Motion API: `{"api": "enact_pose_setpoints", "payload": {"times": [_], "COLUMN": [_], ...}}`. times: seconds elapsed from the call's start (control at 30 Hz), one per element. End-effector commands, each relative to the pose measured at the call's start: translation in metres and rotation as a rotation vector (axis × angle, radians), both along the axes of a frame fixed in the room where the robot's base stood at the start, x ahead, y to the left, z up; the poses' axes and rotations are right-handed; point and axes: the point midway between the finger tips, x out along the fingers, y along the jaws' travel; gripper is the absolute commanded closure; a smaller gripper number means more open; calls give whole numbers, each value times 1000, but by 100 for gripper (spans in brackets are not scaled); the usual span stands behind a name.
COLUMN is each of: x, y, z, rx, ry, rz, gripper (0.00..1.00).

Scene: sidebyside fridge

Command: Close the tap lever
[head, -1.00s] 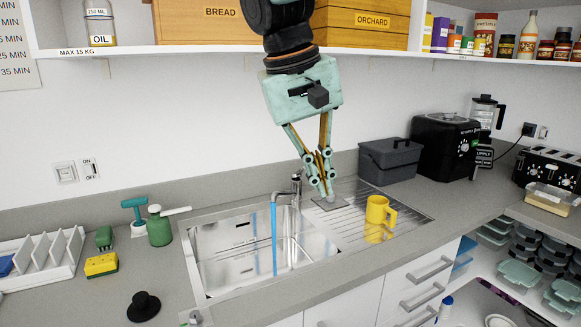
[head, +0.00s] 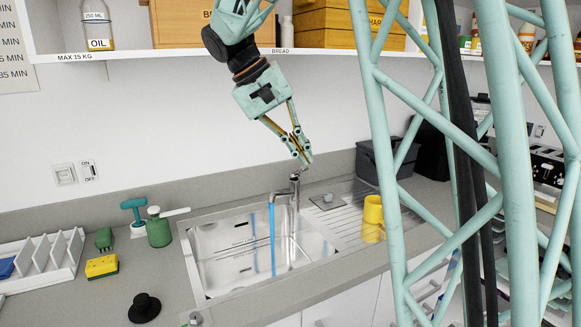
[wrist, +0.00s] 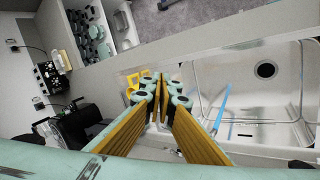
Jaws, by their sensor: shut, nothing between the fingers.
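The metal tap (head: 294,194) stands at the back rim of the sink, with its small lever on top, tilted toward the right. A blue stream of water (head: 272,240) falls from its spout into the steel sink (head: 205,268). The stream also shows in the wrist view (wrist: 222,105). My gripper (head: 307,161) is shut and empty, pointing down, just above and slightly right of the lever in the head view. I cannot tell whether its tips touch the lever. In the wrist view my gripper (wrist: 163,78) hides most of the tap.
A yellow mug (head: 373,212) stands on the drainboard right of the tap. The shelf (head: 130,52) hangs above. My pale green lattice column covers the right side.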

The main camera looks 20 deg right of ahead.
Motion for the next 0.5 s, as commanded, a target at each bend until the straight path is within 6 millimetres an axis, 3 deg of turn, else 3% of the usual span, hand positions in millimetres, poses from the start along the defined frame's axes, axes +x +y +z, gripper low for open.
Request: {"api": "enact_pose_setpoints", "payload": {"times": [0.5], "x": [85], "y": [-18], "z": [-14], "rx": [-144], "ry": [10], "rz": [-90], "gripper": [100]}}
